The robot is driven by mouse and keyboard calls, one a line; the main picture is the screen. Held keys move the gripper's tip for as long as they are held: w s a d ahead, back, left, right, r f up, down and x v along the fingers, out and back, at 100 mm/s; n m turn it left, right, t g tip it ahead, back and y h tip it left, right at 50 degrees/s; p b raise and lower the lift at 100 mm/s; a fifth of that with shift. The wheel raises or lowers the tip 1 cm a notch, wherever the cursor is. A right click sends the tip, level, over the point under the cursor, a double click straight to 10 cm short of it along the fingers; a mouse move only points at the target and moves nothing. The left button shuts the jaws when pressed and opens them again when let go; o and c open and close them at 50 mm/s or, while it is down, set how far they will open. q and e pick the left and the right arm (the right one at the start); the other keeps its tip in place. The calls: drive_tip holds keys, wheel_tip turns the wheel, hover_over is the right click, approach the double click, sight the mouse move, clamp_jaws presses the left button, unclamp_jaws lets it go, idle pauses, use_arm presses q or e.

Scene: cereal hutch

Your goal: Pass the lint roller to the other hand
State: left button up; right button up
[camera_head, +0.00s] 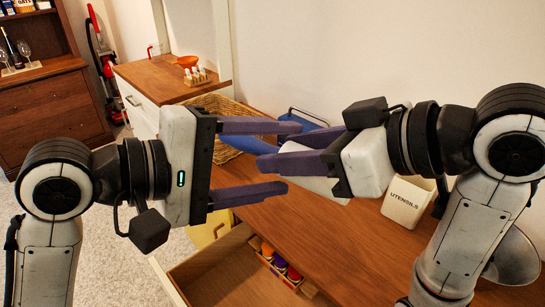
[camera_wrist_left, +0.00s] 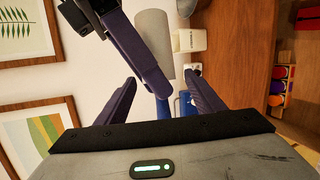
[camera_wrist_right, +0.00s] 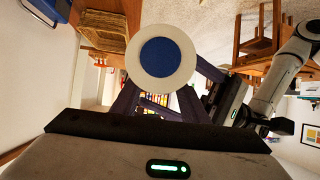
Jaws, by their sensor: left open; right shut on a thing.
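The lint roller has a white cylinder and a blue handle. In the head view its white roller (camera_head: 318,184) shows partly below my right gripper (camera_head: 274,153), whose fingers are shut on it. The blue handle (camera_head: 247,143) points left, between the fingers of my left gripper (camera_head: 289,157), which is open. In the left wrist view the white roller (camera_wrist_left: 155,40) lies behind a right finger, and the blue handle (camera_wrist_left: 163,108) lies between the open left fingers (camera_wrist_left: 160,80). In the right wrist view the roller's round end (camera_wrist_right: 160,57) faces the camera, hiding part of the grip.
Below the grippers is a wooden counter (camera_head: 345,240) with an open drawer (camera_head: 215,275) holding several jars (camera_head: 280,264). A white utensils canister (camera_head: 407,205) stands at right.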

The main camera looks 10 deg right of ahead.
use_arm(q)
drive_tip(key=c, duration=1.2)
use_arm(e)
drive_tip(key=o, duration=1.2)
